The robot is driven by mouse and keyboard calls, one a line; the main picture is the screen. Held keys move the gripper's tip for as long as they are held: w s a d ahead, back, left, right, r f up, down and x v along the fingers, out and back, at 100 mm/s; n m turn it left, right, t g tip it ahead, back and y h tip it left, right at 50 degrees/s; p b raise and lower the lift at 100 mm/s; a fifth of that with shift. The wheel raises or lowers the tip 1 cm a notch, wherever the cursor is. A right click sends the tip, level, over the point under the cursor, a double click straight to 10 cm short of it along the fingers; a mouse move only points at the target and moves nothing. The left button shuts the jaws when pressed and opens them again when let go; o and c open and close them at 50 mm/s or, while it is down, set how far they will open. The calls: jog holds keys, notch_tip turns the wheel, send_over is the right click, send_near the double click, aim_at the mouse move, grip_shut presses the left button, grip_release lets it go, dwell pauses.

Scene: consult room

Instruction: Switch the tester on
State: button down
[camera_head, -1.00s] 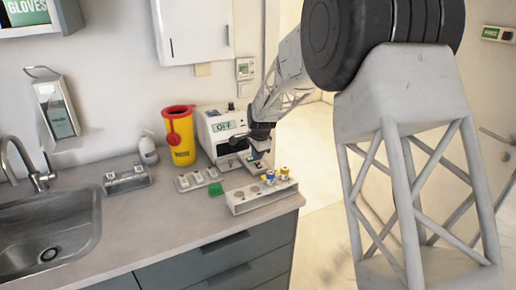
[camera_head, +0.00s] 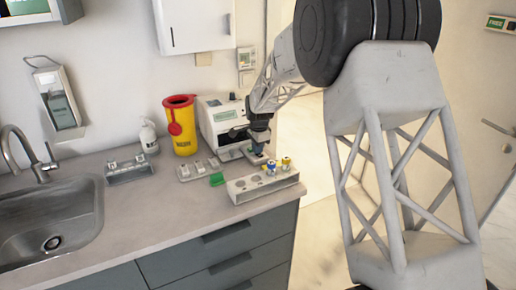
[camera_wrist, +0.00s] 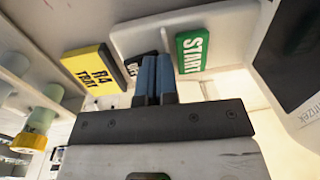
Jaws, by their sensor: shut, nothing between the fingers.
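The tester (camera_head: 209,106) is a white box with a small greenish display (camera_head: 225,116) at the back of the counter. The display's text is too small to read now. My gripper (camera_head: 258,149) is over the tester's front right part, fingers down. In the wrist view my gripper (camera_wrist: 155,75) has its two blue fingers together, empty. A green START button (camera_wrist: 193,50) lies just right of the fingertips. A dark button (camera_wrist: 135,67) with white lettering is partly hidden behind and left of them. I cannot tell whether the fingertips touch it.
A white rack (camera_head: 243,192) with capped vials stands in front of the tester. A yellow R4 TRAY label (camera_wrist: 95,66) shows in the wrist view. The sink (camera_head: 45,225) is far left.

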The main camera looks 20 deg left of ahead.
jog(key=shift+w+a+f+g+h, duration=0.1)
jog(key=shift+w+f+g+h, duration=0.05)
jog(key=shift+f+g+h, duration=0.55)
jog(key=shift+f, duration=0.35)
jog(key=shift+s+d, duration=0.25)
jog(key=shift+s+d+r, duration=0.2)
jog(key=shift+s+d, duration=0.1)
jog(key=shift+d, duration=0.05)
jog(key=shift+r, duration=0.1)
notch_tip(320, 180, up, 16)
jog(key=w+a, duration=0.1)
jog(key=shift+w+a+f, duration=0.25)
jog(key=shift+w+a, duration=0.05)
jog(key=shift+a, duration=0.05)
dwell(0.4)
